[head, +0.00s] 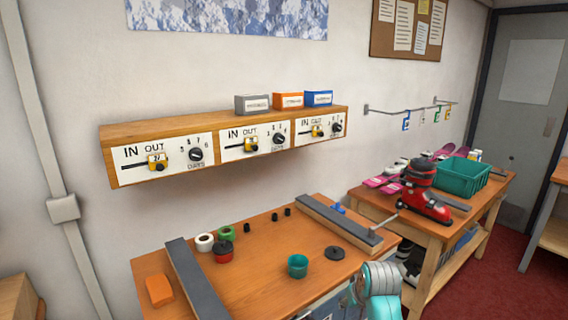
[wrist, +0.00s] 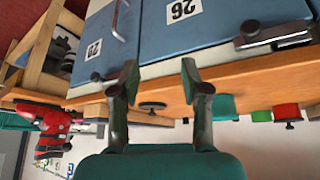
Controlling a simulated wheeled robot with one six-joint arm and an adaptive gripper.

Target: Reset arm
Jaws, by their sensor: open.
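My gripper (wrist: 159,72) shows in the wrist view with its two dark green fingers spread apart and nothing between them. It faces the blue cabinet doors (wrist: 205,30), labelled 26 and 29, under the workbench; the wrist picture is upside down. Part of my teal and grey arm (head: 380,290) shows at the bottom of the head view, in front of the bench's right part. The fingers are not clear in the head view.
A wall shelf (head: 225,130) with dials hangs above.

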